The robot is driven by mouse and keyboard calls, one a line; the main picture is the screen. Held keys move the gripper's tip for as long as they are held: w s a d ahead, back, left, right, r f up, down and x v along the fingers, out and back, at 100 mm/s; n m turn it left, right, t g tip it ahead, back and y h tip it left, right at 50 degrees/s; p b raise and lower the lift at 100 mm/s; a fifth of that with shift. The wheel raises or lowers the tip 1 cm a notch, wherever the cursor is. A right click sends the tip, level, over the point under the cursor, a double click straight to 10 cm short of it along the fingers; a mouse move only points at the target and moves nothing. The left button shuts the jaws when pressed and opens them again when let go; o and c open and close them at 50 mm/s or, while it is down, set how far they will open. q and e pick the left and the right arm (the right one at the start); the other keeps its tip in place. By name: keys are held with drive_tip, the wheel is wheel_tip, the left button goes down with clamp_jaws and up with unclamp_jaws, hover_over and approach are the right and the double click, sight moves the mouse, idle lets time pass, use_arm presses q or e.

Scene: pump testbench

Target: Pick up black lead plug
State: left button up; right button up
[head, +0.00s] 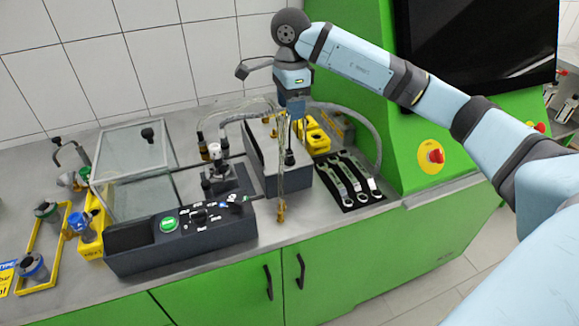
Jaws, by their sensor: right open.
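A small dark upright piece (290,157), which looks like the black lead plug, shows at the front edge of the grey box (291,182). It is too small to make out clearly. My right gripper (291,118) points down just above this piece, over the box. Its jaws are open, and I see nothing held in them. The fingers are small and partly lost against the box and the tubes. My left gripper is not in view.
A black control panel (180,243) with a green button stands in front of a clear tank (135,168). Wrenches lie on a black mat (364,197) right of the box. Yellow holders (318,141) stand behind it. A grey hose curves close by. A red stop button (434,157) sits on the green cabinet.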

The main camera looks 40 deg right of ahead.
hover_over(289, 150)
drive_tip(key=f, duration=0.7)
drive_tip(key=shift+s+d+f+p, duration=0.1)
drive_tip(key=shift+s+f+p, duration=0.15)
drive_tip(key=shift+f+p, duration=0.15)
drive_tip(key=shift+f, duration=0.4)
drive_tip(key=f+p, duration=0.1)
drive_tip(key=f, duration=0.4)
drive_tip(key=shift+w, duration=0.2)
clamp_jaws()
